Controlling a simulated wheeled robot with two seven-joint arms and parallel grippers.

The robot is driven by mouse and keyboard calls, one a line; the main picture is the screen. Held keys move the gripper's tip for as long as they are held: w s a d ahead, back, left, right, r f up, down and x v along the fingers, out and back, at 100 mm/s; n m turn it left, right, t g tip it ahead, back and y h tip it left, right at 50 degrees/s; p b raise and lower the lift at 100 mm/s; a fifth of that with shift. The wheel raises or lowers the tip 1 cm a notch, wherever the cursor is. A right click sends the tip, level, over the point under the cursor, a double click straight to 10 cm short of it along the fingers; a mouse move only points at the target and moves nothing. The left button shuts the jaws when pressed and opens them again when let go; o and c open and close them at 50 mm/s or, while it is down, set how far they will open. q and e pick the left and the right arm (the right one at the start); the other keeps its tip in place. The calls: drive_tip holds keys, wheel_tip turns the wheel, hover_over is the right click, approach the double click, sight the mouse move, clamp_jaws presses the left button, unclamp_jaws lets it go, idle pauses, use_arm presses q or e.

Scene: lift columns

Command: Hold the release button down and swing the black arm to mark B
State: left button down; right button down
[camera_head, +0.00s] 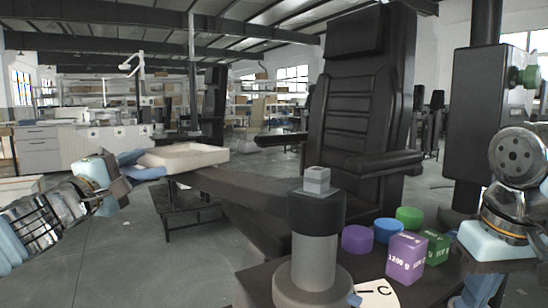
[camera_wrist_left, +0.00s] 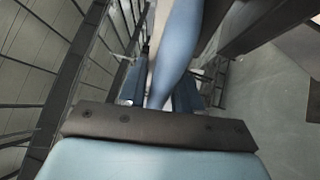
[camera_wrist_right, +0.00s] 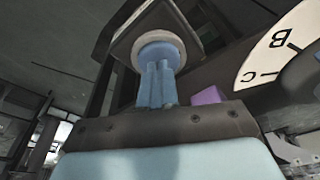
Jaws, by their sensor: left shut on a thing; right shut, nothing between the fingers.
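The black arm (camera_head: 240,187) runs left from the grey column (camera_head: 315,255) to a pale tray (camera_head: 185,156). My left gripper (camera_head: 133,164) is at the tray end. In the left wrist view its fingers (camera_wrist_left: 158,95) are shut around a blue handle (camera_wrist_left: 178,45). The blue release button (camera_wrist_right: 160,52), in a pale ring, shows in the right wrist view. My right gripper (camera_wrist_right: 158,80) is shut and empty, its tips at the button's face; whether it is pressed in I cannot tell. Mark B (camera_wrist_right: 280,40) is on the white dial (camera_head: 380,293), where C also shows.
A purple 1200 g block (camera_head: 405,260), a green block (camera_head: 437,247) and round purple, blue and green weights stand right of the column. A large black chair (camera_head: 360,110) is behind the arm. Open floor lies at the left front.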

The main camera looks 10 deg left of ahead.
use_arm(q)
drive_tip(key=s+y, duration=0.1)
drive_tip(key=s, duration=0.1)
drive_tip(key=s+n+y, duration=0.1)
drive_tip(key=s+y, duration=0.1)
drive_tip(key=s, duration=0.1)
drive_tip(key=shift+s+a+r+n, duration=0.3)
drive_tip(key=shift+s+a+n, duration=0.05)
drive_tip(key=shift+a+n, duration=0.05)
drive_tip(key=c, duration=1.1)
unclamp_jaws()
drive_tip(key=shift+o, duration=0.2)
drive_tip(key=shift+f, duration=0.15)
drive_tip(key=s+d+f, duration=0.1)
drive_tip(key=s+f, duration=0.1)
drive_tip(key=s, duration=0.9)
drive_tip(key=shift+s, duration=0.4)
